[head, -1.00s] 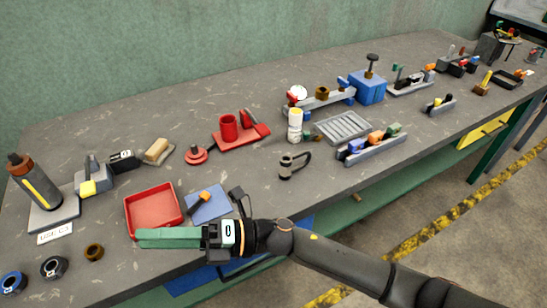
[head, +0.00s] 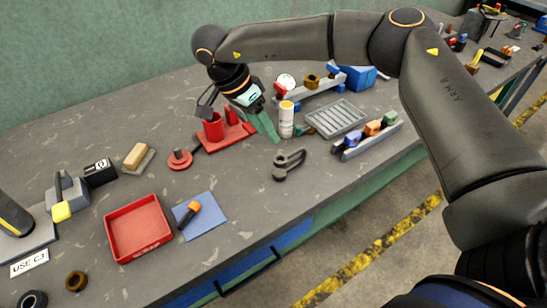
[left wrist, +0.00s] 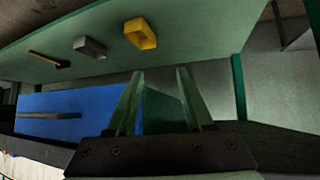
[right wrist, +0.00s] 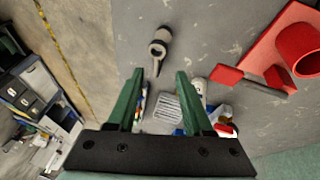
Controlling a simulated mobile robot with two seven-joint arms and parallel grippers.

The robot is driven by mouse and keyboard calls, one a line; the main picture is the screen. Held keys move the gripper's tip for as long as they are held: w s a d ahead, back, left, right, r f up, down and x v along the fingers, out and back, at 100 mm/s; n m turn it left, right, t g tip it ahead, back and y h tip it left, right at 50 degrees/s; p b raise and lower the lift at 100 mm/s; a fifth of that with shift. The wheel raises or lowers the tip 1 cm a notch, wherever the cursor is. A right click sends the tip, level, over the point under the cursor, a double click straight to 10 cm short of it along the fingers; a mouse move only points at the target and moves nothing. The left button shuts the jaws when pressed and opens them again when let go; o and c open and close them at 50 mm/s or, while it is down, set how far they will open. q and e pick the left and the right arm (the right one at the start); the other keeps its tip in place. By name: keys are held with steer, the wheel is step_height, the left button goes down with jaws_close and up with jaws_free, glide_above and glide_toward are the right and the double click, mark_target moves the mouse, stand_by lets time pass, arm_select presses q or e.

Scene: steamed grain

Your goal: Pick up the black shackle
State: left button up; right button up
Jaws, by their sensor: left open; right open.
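My right gripper (head: 270,130) is above the bench behind and left of the shackle, fingers pointing down, open and empty. In the right wrist view the shackle (right wrist: 159,48) shows just beyond the open fingertips (right wrist: 159,74), not between them. My left gripper (left wrist: 160,75) is open and empty and shows only in the left wrist view, facing a green shelf and a blue panel.
A white cylinder (head: 286,120) stands behind the shackle. A red holder (head: 222,137) is to the left. A grey slotted tray (head: 336,118) and a rack with coloured pieces (head: 368,138) are to the right. A red tray (head: 138,228) and blue mat (head: 201,215) are front left.

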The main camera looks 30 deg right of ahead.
mark_target(289, 154)
steer(key=shift+d+r+p+x, duration=0.1)
steer(key=shift+d+p+x, duration=0.2)
steer(key=shift+x, duration=1.65)
steer(key=shift+d+r+p+x, duration=0.15)
steer(key=shift+p+x, duration=0.25)
steer(key=shift+x, duration=1.6)
steer(key=shift+d+r+p+x, duration=0.1)
steer(key=shift+d+p+x, duration=0.2)
steer(key=shift+x, duration=1.65)
steer(key=shift+s+a, duration=0.1)
steer(key=shift+s, duration=0.05)
steer(key=shift+c, duration=0.4)
jaws_close()
